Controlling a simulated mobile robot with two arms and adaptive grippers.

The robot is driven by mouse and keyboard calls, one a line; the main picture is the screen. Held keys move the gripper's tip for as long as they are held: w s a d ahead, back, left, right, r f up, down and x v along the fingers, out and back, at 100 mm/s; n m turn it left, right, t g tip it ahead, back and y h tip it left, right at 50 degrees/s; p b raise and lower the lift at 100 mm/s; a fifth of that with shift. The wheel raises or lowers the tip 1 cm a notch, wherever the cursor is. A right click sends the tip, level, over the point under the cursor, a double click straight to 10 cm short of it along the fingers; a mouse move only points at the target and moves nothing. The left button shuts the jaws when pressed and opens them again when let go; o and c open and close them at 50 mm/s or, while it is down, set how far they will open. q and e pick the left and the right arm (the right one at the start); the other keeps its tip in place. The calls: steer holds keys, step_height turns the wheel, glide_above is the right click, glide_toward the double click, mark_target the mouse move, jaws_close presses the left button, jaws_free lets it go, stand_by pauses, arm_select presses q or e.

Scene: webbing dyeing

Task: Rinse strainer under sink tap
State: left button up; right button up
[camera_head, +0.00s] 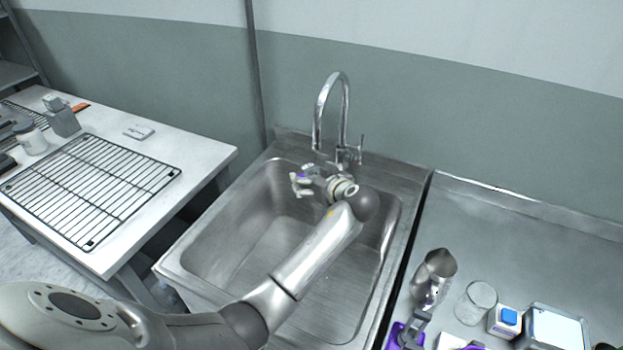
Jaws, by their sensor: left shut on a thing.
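The sink (218,247) is a steel basin in the middle of the head view. Its tall curved tap (318,115) stands at the back rim. My left arm reaches in from the lower left, across the basin. My left gripper (308,181) is just below the tap's spout, over the back of the basin. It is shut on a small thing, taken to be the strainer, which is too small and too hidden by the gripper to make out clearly. No water stream can be made out. My right gripper is not in view.
Left of the sink, a white table (205,152) bears a black wire rack (95,190). On the steel counter (520,240) at right stand a metal pitcher (434,272), a clear glass (476,303), a blue-and-white box (505,320) and purple items (395,336). The counter's back is clear.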

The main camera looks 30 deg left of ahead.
arm_select(q)
steer(key=s+d+p, duration=0.2)
steer(key=s+d, duration=0.1)
steer(key=s, duration=0.4)
steer(key=shift+s+d+p, duration=0.15)
steer(key=shift+s+p, duration=0.05)
steer(key=shift+p, duration=0.2)
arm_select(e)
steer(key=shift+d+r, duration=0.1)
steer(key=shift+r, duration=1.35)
arm_select(q)
steer(key=s+d+r+p, duration=0.2)
steer(key=s+r+p, duration=0.2)
steer(key=shift+s, duration=0.3)
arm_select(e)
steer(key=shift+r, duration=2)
arm_select(q)
steer(key=shift+w, duration=0.1)
